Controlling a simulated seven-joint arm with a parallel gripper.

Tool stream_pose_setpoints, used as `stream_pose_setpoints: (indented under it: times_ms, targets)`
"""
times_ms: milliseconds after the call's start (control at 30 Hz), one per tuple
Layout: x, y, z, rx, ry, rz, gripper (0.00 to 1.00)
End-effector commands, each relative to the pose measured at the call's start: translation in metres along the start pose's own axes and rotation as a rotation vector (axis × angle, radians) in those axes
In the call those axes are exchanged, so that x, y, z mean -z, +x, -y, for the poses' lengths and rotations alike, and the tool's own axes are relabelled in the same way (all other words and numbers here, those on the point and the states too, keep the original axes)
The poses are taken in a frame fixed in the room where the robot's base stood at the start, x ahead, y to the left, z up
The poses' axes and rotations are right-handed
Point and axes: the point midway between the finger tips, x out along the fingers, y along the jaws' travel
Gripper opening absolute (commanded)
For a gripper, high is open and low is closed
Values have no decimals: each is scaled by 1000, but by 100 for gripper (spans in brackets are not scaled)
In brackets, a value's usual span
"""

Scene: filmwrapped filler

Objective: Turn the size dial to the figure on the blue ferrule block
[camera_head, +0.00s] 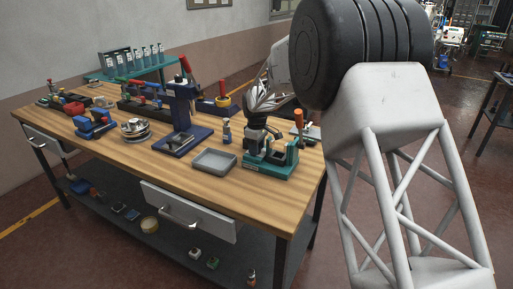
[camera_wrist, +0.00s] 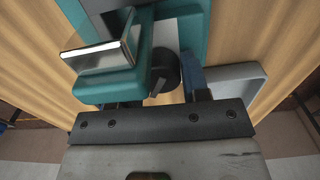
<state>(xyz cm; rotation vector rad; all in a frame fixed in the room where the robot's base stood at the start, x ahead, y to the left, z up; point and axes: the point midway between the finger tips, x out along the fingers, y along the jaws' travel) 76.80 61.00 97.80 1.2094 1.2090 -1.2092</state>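The teal fixture (camera_head: 272,172) stands at the front right of the bench, under my gripper (camera_head: 259,136). In the wrist view its teal body (camera_wrist: 110,86) carries a shiny metal plate (camera_wrist: 103,56). A dark rounded knob (camera_wrist: 165,72), possibly the size dial, shows between my gripper's dark finger parts (camera_wrist: 165,98). The fingers are partly hidden, and I cannot tell whether they touch the knob. No figures are readable on it.
A grey tray (camera_head: 213,153) lies just left of the fixture, and also shows in the wrist view (camera_wrist: 245,72). A small bottle (camera_head: 227,132) is close by. A teal rack (camera_head: 110,74) stands at the back. Bare wood (camera_head: 145,167) is at the front.

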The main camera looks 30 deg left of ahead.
Motion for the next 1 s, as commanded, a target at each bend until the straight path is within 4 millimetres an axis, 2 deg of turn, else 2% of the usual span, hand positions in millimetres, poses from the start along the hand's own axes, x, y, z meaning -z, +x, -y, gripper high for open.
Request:
stream_pose_setpoints:
  times_ms: [33,167,367,800,1000]
  targets:
    - [0,0,0,0,0,0,35]
    - [0,0,0,0,0,0,16]
    - [0,0,0,0,25,0,16]
    - [0,0,0,0,251,0,16]
    - [0,0,0,-1,265,-1,16]
